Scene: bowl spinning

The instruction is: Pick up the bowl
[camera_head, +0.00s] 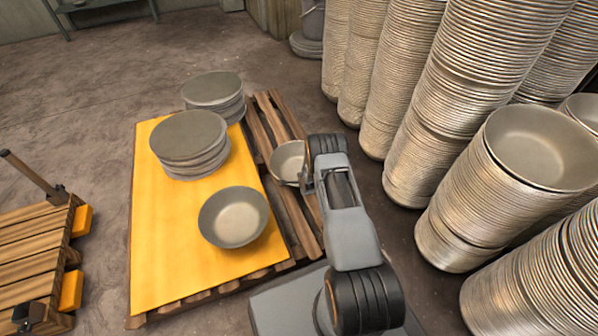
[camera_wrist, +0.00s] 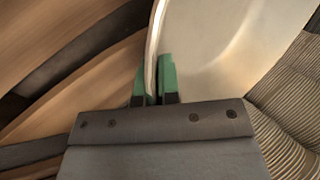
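A light grey-beige bowl (camera_head: 287,160) is at the right side of the pallet, partly hidden behind my arm. In the wrist view the bowl (camera_wrist: 215,45) fills the upper right, its rim running down between the two green fingertips. My gripper (camera_wrist: 153,80) is shut on the rim, with one finger inside the bowl and one outside. In the head view my gripper (camera_head: 304,180) is at the bowl's right edge and small. I cannot tell whether the bowl touches the slats below. A second bowl (camera_head: 233,217) sits upright on the yellow sheet.
The yellow sheet (camera_head: 155,245) lies on a wooden pallet (camera_head: 268,122) and bears two stacks of grey discs (camera_head: 188,140) (camera_head: 213,90). Tall bowl stacks (camera_head: 455,90) crowd the right. Another pallet (camera_head: 35,250) stands at left.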

